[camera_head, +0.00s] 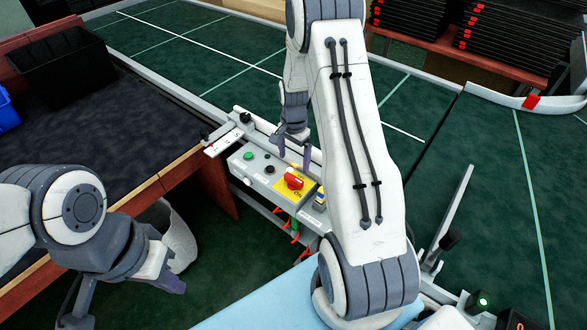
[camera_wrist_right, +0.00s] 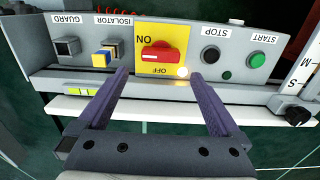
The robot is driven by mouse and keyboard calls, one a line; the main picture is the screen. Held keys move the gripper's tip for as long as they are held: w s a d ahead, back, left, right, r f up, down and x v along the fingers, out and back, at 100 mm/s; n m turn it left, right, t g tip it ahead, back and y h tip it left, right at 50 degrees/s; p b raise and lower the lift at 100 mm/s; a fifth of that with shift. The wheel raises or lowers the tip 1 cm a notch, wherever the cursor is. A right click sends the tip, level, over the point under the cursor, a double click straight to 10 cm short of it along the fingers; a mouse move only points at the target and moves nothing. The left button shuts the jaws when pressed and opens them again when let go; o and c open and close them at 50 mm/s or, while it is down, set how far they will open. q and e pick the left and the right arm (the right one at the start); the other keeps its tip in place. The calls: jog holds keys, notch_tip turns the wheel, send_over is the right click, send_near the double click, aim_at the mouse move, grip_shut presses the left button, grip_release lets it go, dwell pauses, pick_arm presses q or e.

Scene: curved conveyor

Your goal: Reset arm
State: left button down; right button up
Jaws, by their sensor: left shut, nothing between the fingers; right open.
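My right arm reaches across the head view, and its gripper (camera_head: 294,158) hangs over the grey control box (camera_head: 258,175). In the right wrist view the right gripper (camera_wrist_right: 158,76) is open, its purple fingers apart and nothing between them. Its fingertips are at the near side of the red rotary switch (camera_wrist_right: 160,55), which sits on a yellow plate with ON and OFF labels. I cannot tell whether they touch the box. The switch also shows in the head view (camera_head: 293,182). My left gripper (camera_head: 170,280) is shut and empty at lower left, clear of the box.
The box carries a green START button (camera_wrist_right: 258,60), a black STOP button (camera_wrist_right: 210,56), a blue-and-yellow ISOLATOR (camera_wrist_right: 103,58) and a GUARD switch (camera_wrist_right: 66,46). A green conveyor (camera_head: 230,60) lies behind. A dark table with a black bin (camera_head: 60,68) stands at left.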

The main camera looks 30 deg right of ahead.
jog(key=shift+r, duration=0.5)
jog(key=shift+a, duration=0.1)
jog(key=s+a+r+n, duration=0.3)
jog(key=a+r+n, duration=0.25)
jog(key=a, duration=0.35)
jog(key=s+a+r+n, duration=0.35)
jog(key=a+r, duration=0.25)
jog(key=a, duration=0.4)
jog(key=s+a+r+n, duration=0.2)
jog(key=s+a+n, duration=0.1)
jog(key=s, duration=0.3)
jog(key=s+a+r+n, duration=0.2)
jog(key=s+a+n, duration=0.1)
jog(key=s+n, duration=0.2)
jog(key=s+a+r+n+y, duration=0.1)
jog(key=s+a+r+n, duration=0.1)
jog(key=s, duration=0.7)
jog(key=a+n, duration=0.1)
jog(key=n, duration=0.1)
jog(key=shift+n, duration=0.4)
